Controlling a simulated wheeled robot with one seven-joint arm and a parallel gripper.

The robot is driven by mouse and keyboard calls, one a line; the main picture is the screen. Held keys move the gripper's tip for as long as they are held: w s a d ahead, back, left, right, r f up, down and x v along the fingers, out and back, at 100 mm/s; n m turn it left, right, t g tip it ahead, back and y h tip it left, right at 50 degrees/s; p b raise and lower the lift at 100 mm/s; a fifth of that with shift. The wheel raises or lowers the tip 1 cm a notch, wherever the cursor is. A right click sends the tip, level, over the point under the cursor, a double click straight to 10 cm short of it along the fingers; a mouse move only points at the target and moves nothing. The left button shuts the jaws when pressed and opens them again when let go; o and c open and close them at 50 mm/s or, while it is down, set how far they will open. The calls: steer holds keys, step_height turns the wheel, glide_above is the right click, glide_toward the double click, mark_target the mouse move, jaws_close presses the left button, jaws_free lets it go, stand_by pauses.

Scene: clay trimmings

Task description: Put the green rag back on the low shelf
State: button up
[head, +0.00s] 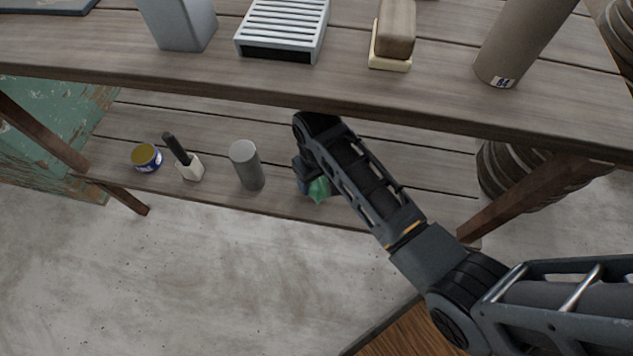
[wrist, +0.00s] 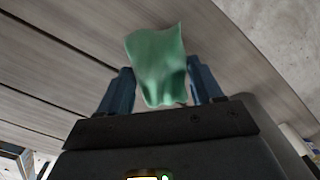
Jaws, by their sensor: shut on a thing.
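The green rag (wrist: 158,62) is between the two blue fingers of my gripper (wrist: 160,92) in the wrist view, and the fingers are shut on it. In the head view a small part of the rag (head: 318,190) shows below my gripper (head: 308,184), at the low shelf's front part; my arm hides the rest. The low shelf (head: 290,207) is a grey-brown plank board under the table top. I cannot tell whether the rag touches the boards.
On the low shelf, left of my gripper, stand a grey cylinder (head: 246,165), a white block with a dark handle (head: 188,165) and a small blue-and-yellow tin (head: 146,157). The table top (head: 345,85) overhangs the shelf. A wooden leg (head: 530,200) stands at right; shelf boards there look clear.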

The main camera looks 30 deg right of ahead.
steer(key=shift+f, duration=0.85)
steer(key=o, duration=0.9)
steer(key=shift+o, duration=0.2)
step_height(320, 180, up, 8)
steer(key=p, duration=0.3)
steer(key=shift+f, duration=0.2)
